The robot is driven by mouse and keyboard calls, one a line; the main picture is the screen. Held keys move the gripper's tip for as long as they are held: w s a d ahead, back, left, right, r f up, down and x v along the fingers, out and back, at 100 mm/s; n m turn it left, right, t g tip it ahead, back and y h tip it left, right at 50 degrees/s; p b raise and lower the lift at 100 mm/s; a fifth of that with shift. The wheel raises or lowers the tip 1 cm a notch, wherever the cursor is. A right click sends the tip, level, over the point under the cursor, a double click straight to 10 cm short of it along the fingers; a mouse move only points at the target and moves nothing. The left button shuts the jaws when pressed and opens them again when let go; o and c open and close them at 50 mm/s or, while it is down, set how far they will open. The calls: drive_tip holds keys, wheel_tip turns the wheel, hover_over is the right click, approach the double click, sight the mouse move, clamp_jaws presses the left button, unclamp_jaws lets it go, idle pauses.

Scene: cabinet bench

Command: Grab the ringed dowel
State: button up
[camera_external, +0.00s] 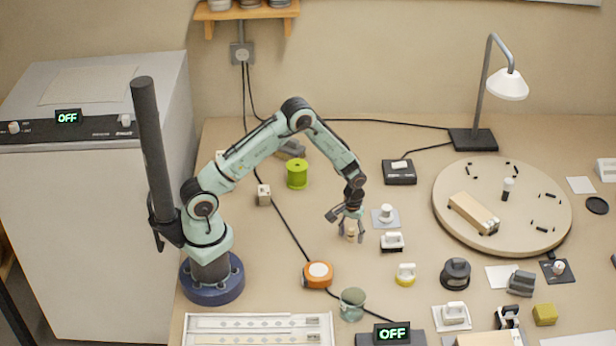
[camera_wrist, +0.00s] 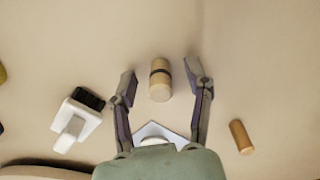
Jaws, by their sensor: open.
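The ringed dowel (camera_wrist: 159,80) is a short, light wooden cylinder with a dark band around it. In the wrist view it sits between the two fingertips of my gripper (camera_wrist: 160,82), with a gap on each side. My gripper is open. In the external view my gripper (camera_external: 350,230) points down over the bench, and the dowel (camera_external: 351,234) shows small between its fingers. I cannot tell the exact height of the fingertips over the bench.
A plain brown dowel (camera_wrist: 241,137) lies right of my gripper in the wrist view. A white-handled block with a dark end (camera_wrist: 77,118) is at the left. In the external view, an orange round thing (camera_external: 318,274), a green spool (camera_external: 297,173) and a round board (camera_external: 450,205) stand around.

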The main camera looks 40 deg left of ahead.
drive_tip(key=c, duration=0.8)
